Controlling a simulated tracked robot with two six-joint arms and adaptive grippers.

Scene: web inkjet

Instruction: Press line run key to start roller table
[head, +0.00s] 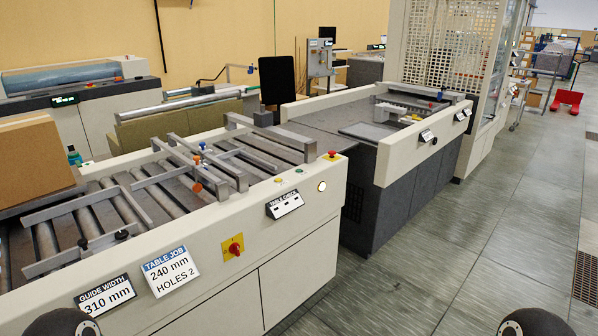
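The roller table (118,204) stands at the left, with grey rollers in a cream frame. At its right end are a red mushroom button on a yellow base (332,155), a small green button (299,171) and a pale lit round button (322,186) on the front face. A red rotary switch on a yellow plate (236,246) is lower on the front. No readable label marks any of these as the line run key. Neither of my grippers is in view; only dark rounded parts of my arms show at the bottom edge.
Signs on the front read "GUIDE WIDTH 310 mm" (107,295), "TABLE JOB 240 mm HOLES 2" (170,271) and "TABLE CHECK" (284,204). A cardboard box (34,165) sits at the table's left end. A grey-sided machine (396,185) adjoins at right. The floor in front is clear.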

